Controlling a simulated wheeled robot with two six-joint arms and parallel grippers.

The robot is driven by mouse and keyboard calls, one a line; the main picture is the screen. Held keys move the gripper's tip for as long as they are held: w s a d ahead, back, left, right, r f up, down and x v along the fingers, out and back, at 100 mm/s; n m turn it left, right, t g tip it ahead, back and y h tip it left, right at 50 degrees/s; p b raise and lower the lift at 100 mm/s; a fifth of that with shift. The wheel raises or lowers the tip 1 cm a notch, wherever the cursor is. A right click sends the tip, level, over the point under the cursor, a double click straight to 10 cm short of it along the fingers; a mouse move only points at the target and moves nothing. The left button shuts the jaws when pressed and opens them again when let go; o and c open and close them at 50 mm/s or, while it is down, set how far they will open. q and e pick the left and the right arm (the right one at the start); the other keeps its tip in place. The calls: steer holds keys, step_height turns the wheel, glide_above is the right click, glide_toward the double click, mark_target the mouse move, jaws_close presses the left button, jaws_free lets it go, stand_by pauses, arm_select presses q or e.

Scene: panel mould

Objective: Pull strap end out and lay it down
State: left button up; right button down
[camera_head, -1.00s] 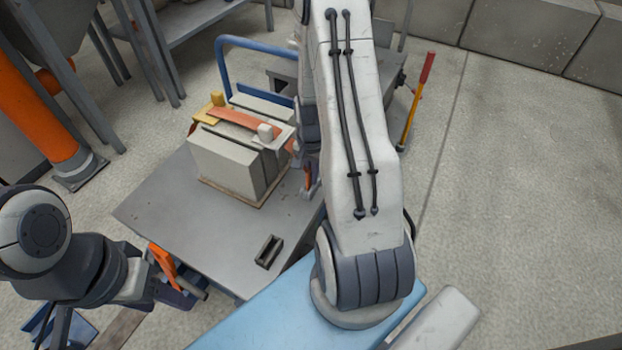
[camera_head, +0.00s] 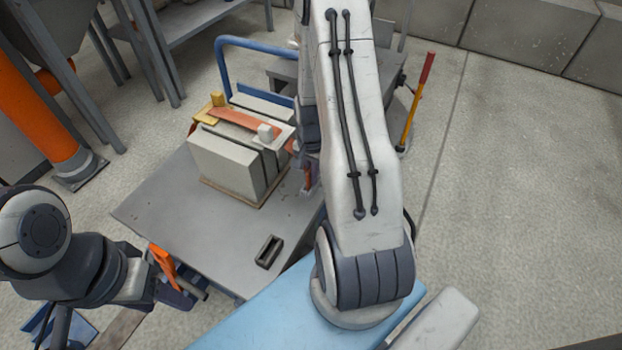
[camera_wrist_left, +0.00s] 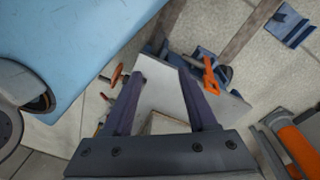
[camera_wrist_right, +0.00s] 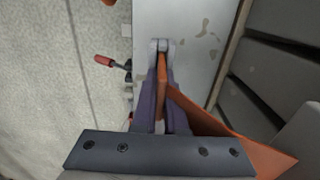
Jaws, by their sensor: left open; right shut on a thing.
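The orange strap (camera_head: 235,118) lies across the top of a stack of grey panels (camera_head: 226,162) on the metal table. It bends over the stack's right side, where my right arm hides part of it. In the right wrist view the strap (camera_wrist_right: 232,138) slants from the stack to my right gripper (camera_wrist_right: 161,85), shut on its end beside the stack. A small grey fitting (camera_wrist_right: 159,45) shows at the strap's tip. My left gripper (camera_wrist_left: 163,75) is open and empty, by the table's near left corner, away from the strap.
The table (camera_head: 165,215) is bare left of the stack. A small dark open box (camera_head: 269,250) sits near its front edge. A blue tubular handle (camera_head: 255,42) rises behind the stack. A yellow-and-red lever (camera_head: 414,105) stands at the right.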

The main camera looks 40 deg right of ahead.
steer(key=shift+r, duration=0.1)
stand_by(0.3)
steer(key=shift+r+p, duration=3.15)
steer(key=shift+p, duration=0.25)
step_height(320, 180, up, 4)
steer(key=p, duration=0.4)
